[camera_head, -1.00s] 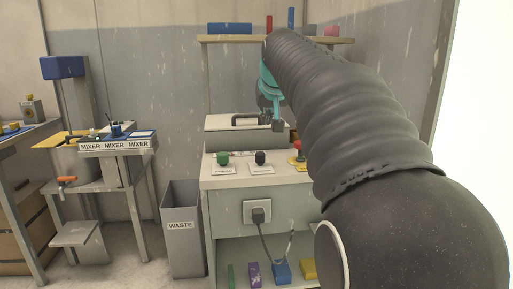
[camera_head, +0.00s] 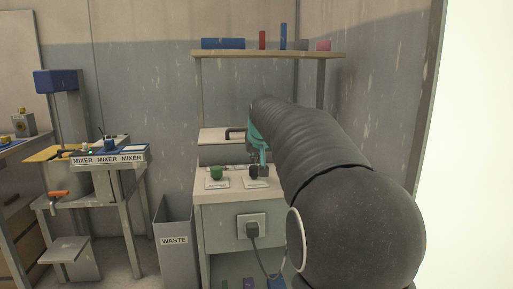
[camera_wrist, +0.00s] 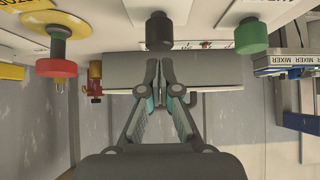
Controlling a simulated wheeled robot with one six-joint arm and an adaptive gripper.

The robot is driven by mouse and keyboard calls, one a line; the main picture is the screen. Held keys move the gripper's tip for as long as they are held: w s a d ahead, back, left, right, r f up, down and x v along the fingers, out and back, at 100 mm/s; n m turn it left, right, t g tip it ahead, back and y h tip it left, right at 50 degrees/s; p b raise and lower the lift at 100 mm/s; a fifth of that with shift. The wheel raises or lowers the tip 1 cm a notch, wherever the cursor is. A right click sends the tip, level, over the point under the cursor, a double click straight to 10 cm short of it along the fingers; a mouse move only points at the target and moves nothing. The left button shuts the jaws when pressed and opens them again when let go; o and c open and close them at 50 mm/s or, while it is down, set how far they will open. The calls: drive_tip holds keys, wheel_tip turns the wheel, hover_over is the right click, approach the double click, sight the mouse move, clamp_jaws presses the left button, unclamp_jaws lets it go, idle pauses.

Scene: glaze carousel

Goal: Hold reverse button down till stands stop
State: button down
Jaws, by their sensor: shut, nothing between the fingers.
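My gripper (camera_head: 262,170) is shut and empty, its teal fingers close by the black button (camera_head: 252,171) on the cabinet top. In the wrist view, my closed fingertips (camera_wrist: 161,76) point at the black button (camera_wrist: 159,30), with a small gap seeming to lie between; contact cannot be told. A green button (camera_head: 216,172) stands to its left and shows at the right of the wrist view (camera_wrist: 251,36). A red button (camera_wrist: 57,67) on a yellow base is at the wrist view's left. Button labels are too small or cropped to read. No turning stands are recognisable.
A cabinet (camera_head: 213,217) carries the buttons, with a handled lid (camera_head: 212,135) behind and a plug in its front socket (camera_head: 251,226). A shelf (camera_head: 270,54) hangs above. A waste bin (camera_head: 174,262) and mixer table (camera_head: 108,160) stand left.

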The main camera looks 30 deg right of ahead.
sight(255, 172)
drive_tip(key=shift+f, duration=0.65)
drive_tip(key=shift+f+b, duration=0.85)
drive_tip(key=shift+f, duration=0.7)
drive_tip(key=shift+s, duration=0.1)
idle(2.9)
wheel_tip(255, 172, up, 6)
drive_tip(key=p, duration=0.3)
drive_tip(key=shift+s+p, duration=0.1)
drive_tip(key=shift+p, duration=0.25)
drive_tip(key=v, duration=0.9)
drive_tip(key=shift+s+a+b, duration=0.15)
drive_tip(key=shift+s+b, duration=0.05)
drive_tip(key=shift+b, duration=0.15)
